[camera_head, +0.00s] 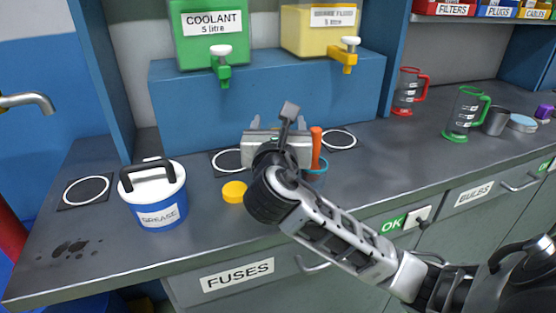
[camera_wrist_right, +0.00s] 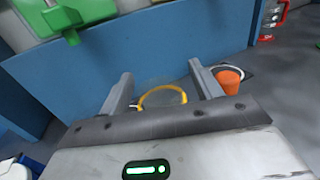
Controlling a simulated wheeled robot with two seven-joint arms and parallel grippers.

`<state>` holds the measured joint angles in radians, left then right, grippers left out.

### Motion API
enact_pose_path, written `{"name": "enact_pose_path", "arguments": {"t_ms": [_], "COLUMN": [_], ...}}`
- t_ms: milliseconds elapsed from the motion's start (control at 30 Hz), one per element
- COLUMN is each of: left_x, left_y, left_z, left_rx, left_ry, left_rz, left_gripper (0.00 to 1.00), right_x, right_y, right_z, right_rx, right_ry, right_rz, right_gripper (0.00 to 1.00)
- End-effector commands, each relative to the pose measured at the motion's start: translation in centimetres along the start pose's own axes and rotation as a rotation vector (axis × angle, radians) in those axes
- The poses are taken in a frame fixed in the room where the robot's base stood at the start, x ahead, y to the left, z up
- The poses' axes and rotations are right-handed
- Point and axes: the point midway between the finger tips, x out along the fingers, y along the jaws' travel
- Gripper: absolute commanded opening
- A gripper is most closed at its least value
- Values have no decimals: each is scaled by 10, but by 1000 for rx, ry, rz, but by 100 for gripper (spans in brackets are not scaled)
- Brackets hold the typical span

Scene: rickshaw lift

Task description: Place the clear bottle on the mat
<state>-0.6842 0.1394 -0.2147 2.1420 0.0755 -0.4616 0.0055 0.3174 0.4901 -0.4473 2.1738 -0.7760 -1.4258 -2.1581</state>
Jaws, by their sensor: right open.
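My right gripper (camera_head: 276,150) comes in from the right and hangs low over the bench, in front of the blue dispenser stand. In the wrist view its two fingers (camera_wrist_right: 162,88) are apart, with a yellow ring-shaped edge (camera_wrist_right: 162,90) around a see-through grey area between or beyond them. This may be the clear bottle; I cannot tell for sure, and no clear bottle shows plainly in the head view. Dark mats with white rings lie at the left (camera_head: 85,191), partly behind my gripper (camera_head: 228,160), and to its right (camera_head: 338,139). My left gripper is not in view.
A white-and-blue grease tub (camera_head: 155,195) and a yellow disc (camera_head: 235,191) stand left of my arm. An orange-topped item (camera_head: 316,145) is close on its right. The dispenser stand (camera_head: 270,95) blocks the back. Red (camera_head: 408,92) and green (camera_head: 465,113) jugs stand right.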

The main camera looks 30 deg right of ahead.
Motion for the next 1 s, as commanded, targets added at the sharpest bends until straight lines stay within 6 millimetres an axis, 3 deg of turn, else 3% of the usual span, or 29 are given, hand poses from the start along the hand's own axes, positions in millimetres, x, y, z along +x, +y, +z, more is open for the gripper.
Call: {"name": "enact_pose_path", "arguments": {"t_ms": [200,267,400,500,767,1000], "left_x": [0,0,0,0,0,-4], "left_y": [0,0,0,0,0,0], "left_z": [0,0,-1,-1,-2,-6], "left_rx": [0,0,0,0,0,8], "left_ry": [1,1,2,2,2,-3], "left_rz": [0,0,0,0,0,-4], "left_gripper": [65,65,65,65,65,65], "right_x": [1,1,1,1,0,0], "right_y": [0,0,0,0,0,1], "right_z": [0,0,0,0,3,32], "right_rx": [0,0,-1,0,1,4], "right_ry": [0,0,0,0,0,-4], "right_rz": [0,0,1,1,1,2], "right_gripper": [64,50,11,0,0,0]}}
